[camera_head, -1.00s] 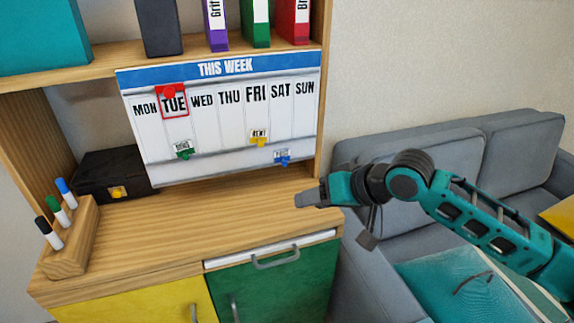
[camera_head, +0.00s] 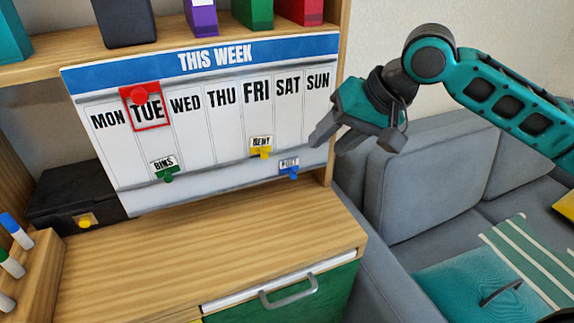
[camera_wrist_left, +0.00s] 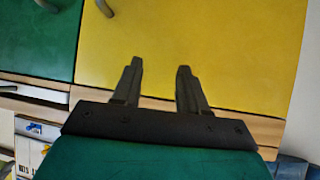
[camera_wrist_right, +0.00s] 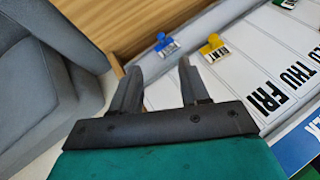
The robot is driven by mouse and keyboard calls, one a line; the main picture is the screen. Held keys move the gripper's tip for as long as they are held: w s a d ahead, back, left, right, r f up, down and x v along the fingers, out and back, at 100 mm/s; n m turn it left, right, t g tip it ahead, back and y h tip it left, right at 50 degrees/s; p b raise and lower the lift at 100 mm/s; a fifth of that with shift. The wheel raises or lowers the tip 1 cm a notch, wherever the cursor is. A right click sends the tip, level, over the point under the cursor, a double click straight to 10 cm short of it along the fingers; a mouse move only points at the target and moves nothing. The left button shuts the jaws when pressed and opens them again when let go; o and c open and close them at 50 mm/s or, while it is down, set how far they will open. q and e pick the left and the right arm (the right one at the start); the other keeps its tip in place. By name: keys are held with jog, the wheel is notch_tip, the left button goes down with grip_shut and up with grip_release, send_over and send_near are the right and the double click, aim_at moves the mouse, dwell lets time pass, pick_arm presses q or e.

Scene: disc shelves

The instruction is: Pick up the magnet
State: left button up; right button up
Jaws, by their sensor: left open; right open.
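A weekly board (camera_head: 205,115) stands upright at the back of the desk. A red magnet (camera_head: 139,97) with a red frame sits around TUE. A green magnet (camera_head: 167,174) holds a BINS tag below TUE. A yellow magnet (camera_head: 265,153) holds a RENT tag below FRI. A blue magnet (camera_head: 293,172) holds a tag near the lower right. The blue magnet (camera_wrist_right: 160,39) and yellow magnet (camera_wrist_right: 211,44) also show in the right wrist view. My right gripper (camera_head: 330,140) is open and empty at the board's right edge. My left gripper (camera_wrist_left: 156,65) is open and empty, facing a yellow cabinet front.
The wooden desk top (camera_head: 200,255) is clear below the board. A black case (camera_head: 75,200) and a pen holder (camera_head: 40,270) stand at left. Binders (camera_head: 255,12) stand on the shelf above. A grey sofa (camera_head: 430,200) is at right.

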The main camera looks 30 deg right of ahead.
aim_at(295, 174)
jog(key=x, duration=0.3)
jog(key=b+x, duration=0.1)
jog(key=x, duration=0.2)
jog(key=b+x, duration=0.1)
jog(key=x, duration=0.2)
jog(key=shift+a+f, duration=0.35)
grip_shut()
